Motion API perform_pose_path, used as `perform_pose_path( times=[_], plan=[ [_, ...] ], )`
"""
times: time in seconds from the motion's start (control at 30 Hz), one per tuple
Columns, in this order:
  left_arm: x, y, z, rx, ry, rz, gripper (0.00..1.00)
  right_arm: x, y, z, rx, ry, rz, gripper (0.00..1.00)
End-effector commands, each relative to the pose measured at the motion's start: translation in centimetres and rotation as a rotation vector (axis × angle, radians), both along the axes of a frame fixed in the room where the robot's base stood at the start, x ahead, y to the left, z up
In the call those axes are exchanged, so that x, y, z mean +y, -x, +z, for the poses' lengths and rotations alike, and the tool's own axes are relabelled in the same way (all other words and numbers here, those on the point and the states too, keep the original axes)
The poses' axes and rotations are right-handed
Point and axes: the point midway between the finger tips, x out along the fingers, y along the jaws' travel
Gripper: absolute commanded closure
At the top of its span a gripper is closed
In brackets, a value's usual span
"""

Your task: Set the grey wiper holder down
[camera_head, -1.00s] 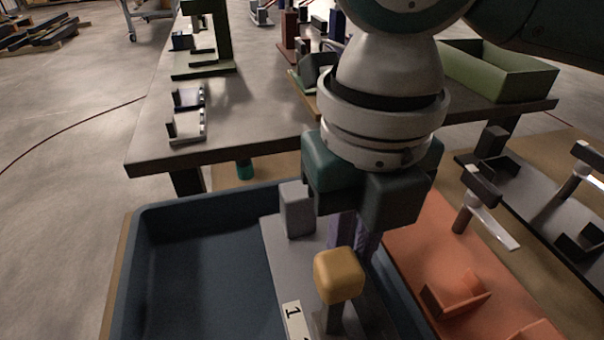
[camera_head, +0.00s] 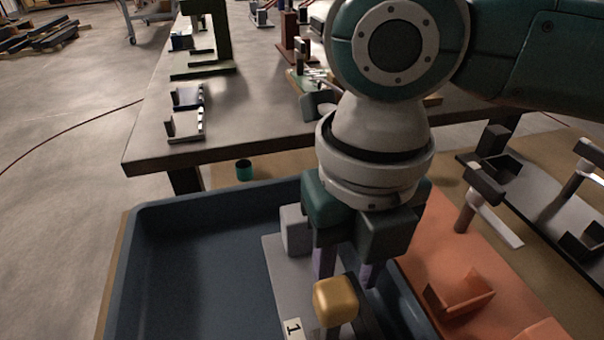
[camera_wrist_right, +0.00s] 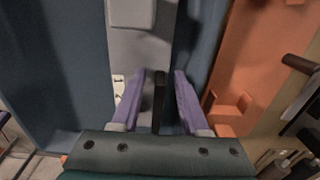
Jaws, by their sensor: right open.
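The grey wiper holder (camera_head: 285,265) is a long grey plate with a grey block at its far end, a yellow-topped post and a label with a 1. It lies inside the blue bin (camera_head: 160,213), toward its right side. My right gripper (camera_head: 348,268) is over the holder with its purple fingers apart. In the right wrist view, the open fingers (camera_wrist_right: 160,80) stand on either side of a dark upright bar (camera_wrist_right: 158,105), with gaps visible. The holder's grey plate (camera_wrist_right: 140,55) runs ahead of them. The holder's near end is cut off in the head view. My left gripper is not in view.
An orange tray (camera_head: 430,262) lies right of the bin, with a dark grey tray (camera_head: 535,205) beyond it. A grey table (camera_head: 250,130) with several fixtures stands behind. The bin's left half is empty.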

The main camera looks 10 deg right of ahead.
Motion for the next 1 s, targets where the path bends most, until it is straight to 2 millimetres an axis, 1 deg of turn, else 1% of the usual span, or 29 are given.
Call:
perform_pose_path(
  times=[0.13, 0.23, 0.37, 0.5, 0.6, 0.7, 0.83, 1.0],
  plan=[
    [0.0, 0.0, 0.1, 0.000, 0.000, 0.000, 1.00, 0.0, 0.0, 0.3, -0.001, 0.000, 0.000, 0.55],
    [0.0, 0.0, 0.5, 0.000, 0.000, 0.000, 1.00, 0.0, -0.1, 1.3, -0.003, -0.001, 0.000, 0.55],
    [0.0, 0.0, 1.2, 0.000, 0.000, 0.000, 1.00, 0.0, -0.1, 4.0, -0.005, -0.001, 0.001, 0.55],
    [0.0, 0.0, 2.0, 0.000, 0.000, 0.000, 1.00, 0.0, -0.1, 7.4, -0.005, -0.001, 0.002, 0.55],
    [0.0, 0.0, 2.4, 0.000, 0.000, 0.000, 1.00, 0.0, -0.1, 9.4, -0.005, -0.002, 0.000, 0.55],
    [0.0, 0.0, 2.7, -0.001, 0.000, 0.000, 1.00, 0.0, -0.1, 10.9, -0.003, -0.001, -0.001, 0.55],
    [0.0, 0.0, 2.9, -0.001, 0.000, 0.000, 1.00, 0.0, 0.0, 12.1, -0.002, -0.001, -0.001, 0.55],
    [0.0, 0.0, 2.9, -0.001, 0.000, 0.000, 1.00, 0.0, 0.0, 12.4, 0.001, -0.001, 0.000, 0.55]
  ],
)
